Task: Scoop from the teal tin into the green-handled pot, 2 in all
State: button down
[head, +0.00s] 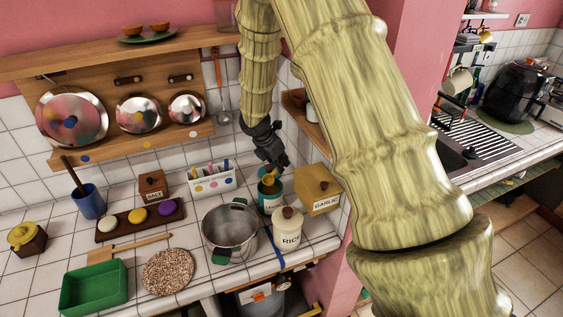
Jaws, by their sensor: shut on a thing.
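My gripper (276,168) is at the back right of the counter, pointing down just above the teal tin (270,203). It is shut on a small yellow scoop (268,180), whose lower part is at the tin's mouth. The tin's contents and the scoop's load cannot be made out. The green-handled pot (230,233) is a steel pot standing open to the left and nearer. One green handle (221,257) shows at its front. Its inside looks grey, with no contents I can make out.
A white RICE jar (288,231) stands close beside the tin and pot. A yellow GARLIC box (317,190) is right of the tin. A white holder (211,181) stands behind the pot. A blue strip (273,247) lies between pot and jar. A cork trivet (168,271) lies left.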

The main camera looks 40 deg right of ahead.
aim_at(276, 170)
jog(key=shift+a+f+b, duration=0.15)
jog(key=shift+f+b, duration=0.65)
jog(key=shift+f, duration=0.2)
jog(key=shift+a+f+b, duration=0.1)
jog(key=shift+f+b, duration=0.7)
jog(key=shift+f, duration=0.15)
jog(key=shift+s+f, duration=0.1)
jog(key=shift+f, duration=0.3)
jog(key=shift+r+p, duration=3.65)
jog(key=shift+r, duration=0.3)
